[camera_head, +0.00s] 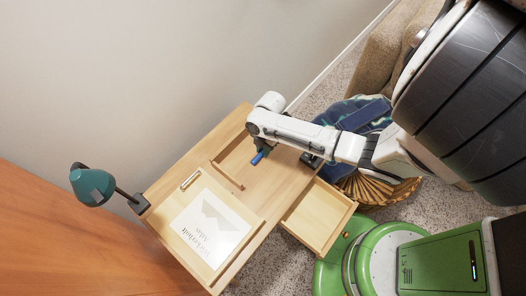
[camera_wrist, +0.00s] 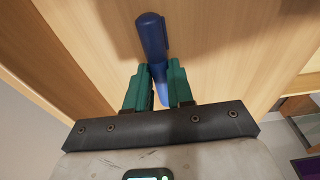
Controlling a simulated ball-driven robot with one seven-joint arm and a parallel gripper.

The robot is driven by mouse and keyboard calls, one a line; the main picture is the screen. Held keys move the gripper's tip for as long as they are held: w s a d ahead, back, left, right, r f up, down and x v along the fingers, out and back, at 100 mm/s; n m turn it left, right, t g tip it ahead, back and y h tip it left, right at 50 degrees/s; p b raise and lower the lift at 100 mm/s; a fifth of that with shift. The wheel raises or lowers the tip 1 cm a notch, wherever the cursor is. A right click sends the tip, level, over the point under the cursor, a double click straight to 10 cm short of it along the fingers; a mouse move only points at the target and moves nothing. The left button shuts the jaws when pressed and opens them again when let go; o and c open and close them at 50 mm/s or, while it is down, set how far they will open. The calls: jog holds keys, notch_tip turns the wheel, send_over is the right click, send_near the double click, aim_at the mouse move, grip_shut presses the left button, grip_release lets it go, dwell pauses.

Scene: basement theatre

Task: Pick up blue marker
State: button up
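The blue marker (camera_head: 259,157) shows in the head view at the end of my arm, over the light wooden desk (camera_head: 285,180). In the wrist view the marker (camera_wrist: 153,38) has a dark blue upper part and a lighter blue lower end. My gripper (camera_wrist: 159,72) has two teal fingers, one on each side of the marker, and they look closed on it. The marker's lower end runs between the fingers towards the palm. My gripper (camera_head: 264,147) is small and partly hidden by my arm in the head view. I cannot tell whether the marker touches the desk.
A tilted board with a white printed sheet (camera_head: 208,228) lies on the desk's left part. A green lamp (camera_head: 93,185) is at the desk's far left corner. A drawer (camera_head: 318,215) stands open at the front. A beige sofa (camera_head: 385,55) is behind my arm.

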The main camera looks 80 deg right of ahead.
grip_shut()
dwell(0.6)
